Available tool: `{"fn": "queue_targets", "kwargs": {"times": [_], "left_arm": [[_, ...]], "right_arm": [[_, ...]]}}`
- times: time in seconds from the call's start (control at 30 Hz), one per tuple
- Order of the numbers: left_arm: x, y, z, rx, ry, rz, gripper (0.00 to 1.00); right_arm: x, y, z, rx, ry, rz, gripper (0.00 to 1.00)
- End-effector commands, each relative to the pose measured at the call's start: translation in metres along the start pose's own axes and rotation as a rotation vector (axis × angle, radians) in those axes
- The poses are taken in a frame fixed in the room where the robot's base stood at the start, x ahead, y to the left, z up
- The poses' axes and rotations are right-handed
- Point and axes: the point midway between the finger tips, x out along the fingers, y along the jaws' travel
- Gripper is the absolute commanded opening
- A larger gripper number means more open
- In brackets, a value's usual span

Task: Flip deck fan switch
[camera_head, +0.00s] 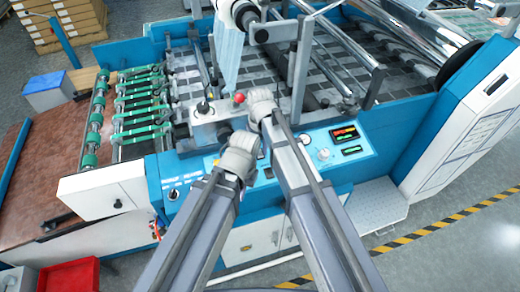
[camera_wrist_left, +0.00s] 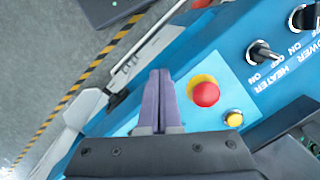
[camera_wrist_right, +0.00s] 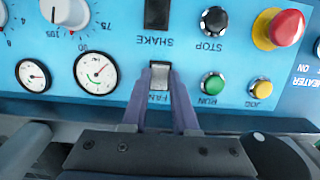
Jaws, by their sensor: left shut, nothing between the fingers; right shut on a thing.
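The fan switch (camera_wrist_right: 160,68), a silver rocker above the upside-down label FAN on the blue panel, shows in the right wrist view. My right gripper (camera_wrist_right: 160,80) has one finger at each side of it and is shut on it. My left gripper (camera_wrist_left: 160,75) is shut and empty, its two fingers together beside a red stop button (camera_wrist_left: 206,94) with a yellow collar. In the head view both wrists are over the control panel (camera_head: 348,150) and hide the fan switch.
Near the fan switch are the black shake switch (camera_wrist_right: 157,14), black stop button (camera_wrist_right: 213,21), green run button (camera_wrist_right: 213,84), yellow jog button (camera_wrist_right: 261,89) and dial gauges (camera_wrist_right: 95,72). The heater switch (camera_wrist_left: 263,51) shows in the left wrist view.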

Motion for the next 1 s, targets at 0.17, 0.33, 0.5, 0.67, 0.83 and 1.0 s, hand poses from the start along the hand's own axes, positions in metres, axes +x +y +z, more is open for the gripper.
{"fn": "queue_targets", "kwargs": {"times": [0.17, 0.33, 0.5, 0.67, 0.83, 1.0], "left_arm": [[0.002, 0.000, 0.000, 0.000, 0.000, 0.000, 0.00], [0.011, 0.001, -0.001, 0.000, 0.000, 0.000, 0.00], [0.020, 0.002, -0.001, -0.001, 0.000, 0.000, 0.00], [0.022, 0.002, -0.001, -0.001, 0.000, 0.000, 0.00], [0.022, 0.002, -0.001, -0.001, 0.000, 0.000, 0.00], [0.022, 0.002, -0.001, -0.001, 0.000, 0.000, 0.00]], "right_arm": [[0.002, 0.000, 0.006, 0.000, 0.052, 0.000, 0.00], [0.005, 0.000, 0.014, 0.000, 0.216, 0.000, 0.00], [0.007, 0.000, 0.015, 0.000, 0.346, -0.001, 0.00], [0.005, 0.000, 0.013, 0.000, 0.396, -0.001, 0.00], [0.005, 0.000, 0.012, 0.000, 0.398, -0.001, 0.00], [0.005, 0.000, 0.012, 0.000, 0.397, -0.001, 0.33]]}}
